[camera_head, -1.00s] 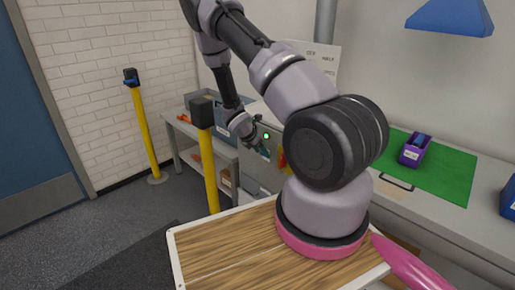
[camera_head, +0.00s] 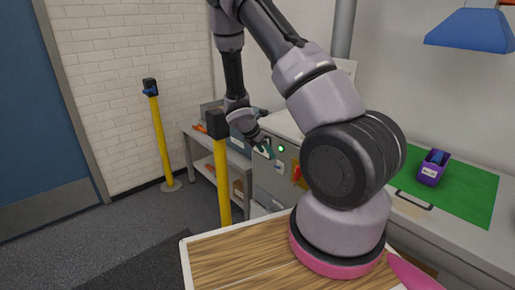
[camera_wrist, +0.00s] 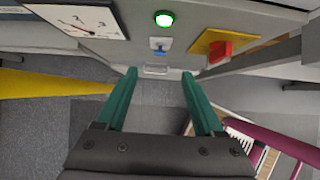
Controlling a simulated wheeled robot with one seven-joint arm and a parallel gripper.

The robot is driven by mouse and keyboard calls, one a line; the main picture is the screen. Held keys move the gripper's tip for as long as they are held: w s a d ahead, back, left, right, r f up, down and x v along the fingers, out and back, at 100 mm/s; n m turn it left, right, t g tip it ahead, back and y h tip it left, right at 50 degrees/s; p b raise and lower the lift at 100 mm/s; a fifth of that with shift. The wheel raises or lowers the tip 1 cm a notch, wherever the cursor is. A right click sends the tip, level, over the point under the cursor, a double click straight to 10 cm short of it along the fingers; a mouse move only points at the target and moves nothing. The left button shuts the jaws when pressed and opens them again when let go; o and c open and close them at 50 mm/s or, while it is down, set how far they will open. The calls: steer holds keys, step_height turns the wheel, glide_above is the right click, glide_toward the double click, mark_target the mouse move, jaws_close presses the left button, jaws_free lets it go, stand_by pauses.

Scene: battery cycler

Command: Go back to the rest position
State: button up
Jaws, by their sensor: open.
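My gripper (camera_wrist: 158,76) is open and empty, with two green fingers apart in the wrist view. In the head view my gripper (camera_head: 267,152) hangs in front of the grey cabinet (camera_head: 271,181), at the end of my bent arm. The cabinet's front panel (camera_wrist: 135,50) faces my fingers in the wrist view. It carries a lit green lamp (camera_wrist: 164,18), a small blue switch (camera_wrist: 158,46), a red knob (camera_wrist: 220,50) on a yellow plate and a dial gauge (camera_wrist: 80,20). Nothing is between the fingers, and I see no contact with the panel.
Yellow posts stand at the left (camera_head: 160,140) and nearer the cabinet (camera_head: 222,185). A grey shelf bench (camera_head: 205,148) stands behind the near post. On the right, a counter (camera_head: 450,235) carries a green mat (camera_head: 470,195) and a purple holder (camera_head: 432,167). Grey floor (camera_head: 90,225) is open at left.

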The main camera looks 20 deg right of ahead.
steer(key=shift+r, duration=0.1)
steer(key=s+a+r+m+t+y, duration=0.1)
steer(key=s+r+m, duration=0.3)
steer(key=r+m, duration=0.55)
steer(key=s+r+m+y, duration=0.25)
steer(key=r+m, duration=0.25)
steer(key=r, duration=1)
steer(key=s+a+r+m+t+y, duration=0.2)
steer(key=s+a+r+m, duration=0.3)
steer(key=s+r, duration=0.3)
steer(key=s+a+r+m+t+y, duration=0.2)
steer(key=s+a+r+m, duration=0.2)
steer(key=s, duration=0.7)
step_height(320, 180, up, 4)
steer(key=m, duration=0.2)
steer(key=shift+a+m+y, duration=0.35)
steer(key=shift+a, duration=0.05)
steer(key=shift+w, duration=0.1)
